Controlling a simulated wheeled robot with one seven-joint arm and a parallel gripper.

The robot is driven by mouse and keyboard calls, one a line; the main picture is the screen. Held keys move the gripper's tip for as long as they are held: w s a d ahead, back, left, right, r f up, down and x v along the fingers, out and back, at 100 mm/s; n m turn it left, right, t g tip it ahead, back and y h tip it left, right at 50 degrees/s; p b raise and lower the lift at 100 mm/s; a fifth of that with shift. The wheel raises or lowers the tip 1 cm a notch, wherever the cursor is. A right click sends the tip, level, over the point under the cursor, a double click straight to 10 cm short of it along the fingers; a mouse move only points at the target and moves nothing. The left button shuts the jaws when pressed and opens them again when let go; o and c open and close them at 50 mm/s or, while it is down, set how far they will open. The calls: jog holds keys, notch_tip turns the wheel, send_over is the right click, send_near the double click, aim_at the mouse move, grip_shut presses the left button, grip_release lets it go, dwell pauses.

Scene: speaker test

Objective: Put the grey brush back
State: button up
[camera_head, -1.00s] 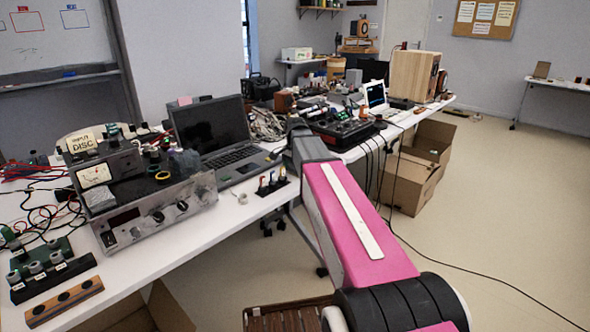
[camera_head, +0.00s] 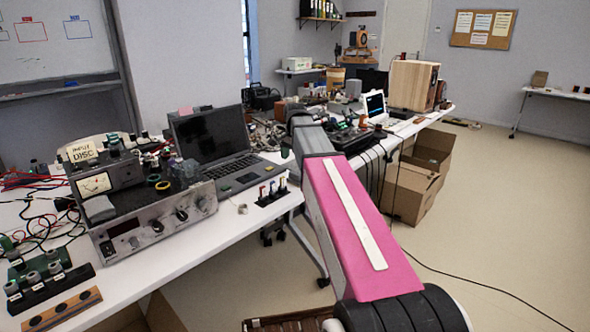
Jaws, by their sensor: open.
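I cannot pick out a grey brush for certain in this view. A small dark rack (camera_head: 271,196) with several upright coloured-tipped pieces stands on the white table (camera_head: 185,258) near its edge, right of the amplifier. At the front left, a dark rack (camera_head: 50,291) holds several grey cylinders, with a wooden block with round holes (camera_head: 62,309) in front of it. My pink and grey arm reaches over the table's right part. Its far end is among the clutter, and my gripper cannot be made out there.
A grey amplifier (camera_head: 150,225) and an open laptop (camera_head: 215,145) fill the table's middle. Cables lie at the left. Beyond my arm stand a white laptop (camera_head: 376,107) and a wooden box (camera_head: 412,84). Cardboard boxes (camera_head: 411,190) sit on the floor; the floor to the right is mostly clear.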

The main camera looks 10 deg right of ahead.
jog(key=shift+r, duration=1.5)
jog(key=shift+c, duration=0.3)
